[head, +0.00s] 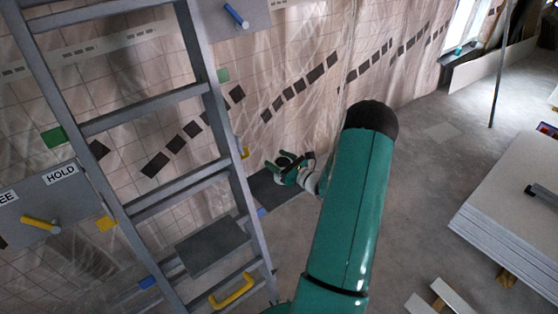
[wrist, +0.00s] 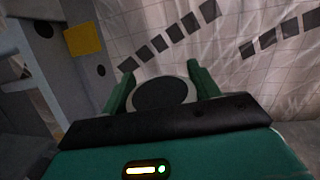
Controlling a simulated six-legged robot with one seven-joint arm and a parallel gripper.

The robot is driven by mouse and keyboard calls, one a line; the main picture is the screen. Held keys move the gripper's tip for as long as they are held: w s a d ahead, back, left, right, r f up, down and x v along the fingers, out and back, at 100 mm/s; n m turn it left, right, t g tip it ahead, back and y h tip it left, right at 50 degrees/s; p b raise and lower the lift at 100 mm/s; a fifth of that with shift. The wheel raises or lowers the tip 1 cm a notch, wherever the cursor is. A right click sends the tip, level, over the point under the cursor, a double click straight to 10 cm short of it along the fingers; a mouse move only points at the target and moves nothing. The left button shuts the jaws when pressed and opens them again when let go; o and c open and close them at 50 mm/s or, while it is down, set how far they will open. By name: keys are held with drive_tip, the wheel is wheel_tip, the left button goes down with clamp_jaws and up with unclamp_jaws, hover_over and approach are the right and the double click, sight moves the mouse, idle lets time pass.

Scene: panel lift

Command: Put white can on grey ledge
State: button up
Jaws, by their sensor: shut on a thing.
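My gripper (head: 290,162) is beyond the ladder's right rail in the head view, close to the tiled wall. In the wrist view my gripper's two green fingers (wrist: 160,74) stand on either side of a round thing with a dark face and a pale rim, which I take to be the white can (wrist: 163,93). The fingers are shut on it. In the head view the can is small and partly hidden, so its tilt is unclear. A dark grey ledge (head: 272,188) lies just below my gripper along the wall; I cannot tell whether the can touches it.
A grey ladder (head: 208,100) leans at the left, with a yellow handle (head: 232,291) low on it. A grey plate (head: 213,246) shows behind its rungs. A board marked HOLD (head: 60,178) is at far left. Stacked panels (head: 510,205) lie right; the floor between is mostly clear.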

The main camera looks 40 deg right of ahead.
drive_tip(key=o, duration=1.1)
drive_tip(key=shift+o, duration=0.2)
